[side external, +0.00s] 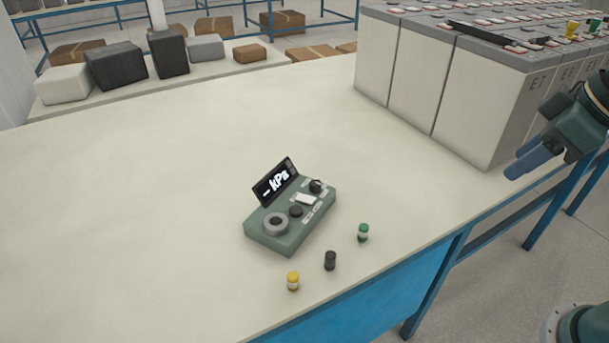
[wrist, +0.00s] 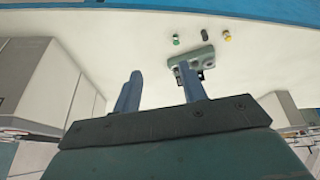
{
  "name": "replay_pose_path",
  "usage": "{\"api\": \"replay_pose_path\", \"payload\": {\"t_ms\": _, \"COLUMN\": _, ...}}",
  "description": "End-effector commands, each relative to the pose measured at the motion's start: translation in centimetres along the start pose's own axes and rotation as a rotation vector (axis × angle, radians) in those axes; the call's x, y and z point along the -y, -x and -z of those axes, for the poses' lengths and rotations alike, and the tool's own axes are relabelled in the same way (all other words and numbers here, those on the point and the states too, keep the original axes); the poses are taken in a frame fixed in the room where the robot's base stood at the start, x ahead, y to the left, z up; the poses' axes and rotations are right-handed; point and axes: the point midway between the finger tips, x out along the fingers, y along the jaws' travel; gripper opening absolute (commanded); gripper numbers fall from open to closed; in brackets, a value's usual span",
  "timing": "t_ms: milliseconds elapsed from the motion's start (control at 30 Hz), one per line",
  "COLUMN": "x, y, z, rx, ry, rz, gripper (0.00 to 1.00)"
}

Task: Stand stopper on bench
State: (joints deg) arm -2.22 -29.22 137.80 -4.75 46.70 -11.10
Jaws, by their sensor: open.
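Three small stoppers stand upright on the pale bench (side external: 150,180) near its front edge: a yellow-topped one (side external: 293,281), a black one (side external: 330,260) and a green-topped one (side external: 363,233). The wrist view shows the green (wrist: 176,40), black (wrist: 204,34) and yellow (wrist: 228,35) stoppers beyond my fingers. My gripper (side external: 530,162) is at the right, in front of the battery row and well apart from the stoppers. Its two blue fingers (wrist: 160,72) are apart with nothing between them.
A green tester (side external: 290,220) with a tilted "kPa" display sits just behind the stoppers. Tall batteries (side external: 485,105) fill the bench's right end, with yellow and green pieces (side external: 571,28) on top. Boxes (side external: 115,65) stand at the back left.

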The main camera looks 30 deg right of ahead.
Motion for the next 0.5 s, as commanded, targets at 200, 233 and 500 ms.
{"api": "replay_pose_path", "payload": {"t_ms": 200, "x": -0.6, "y": 2.1, "z": -3.5, "rx": -0.037, "ry": -0.187, "rz": -0.057, "gripper": 0.42}}
{"api": "replay_pose_path", "payload": {"t_ms": 233, "x": -0.7, "y": 2.3, "z": -3.9, "rx": -0.041, "ry": -0.207, "rz": -0.062, "gripper": 0.42}}
{"api": "replay_pose_path", "payload": {"t_ms": 500, "x": -0.9, "y": 2.9, "z": -5.4, "rx": -0.053, "ry": -0.289, "rz": -0.082, "gripper": 0.42}}
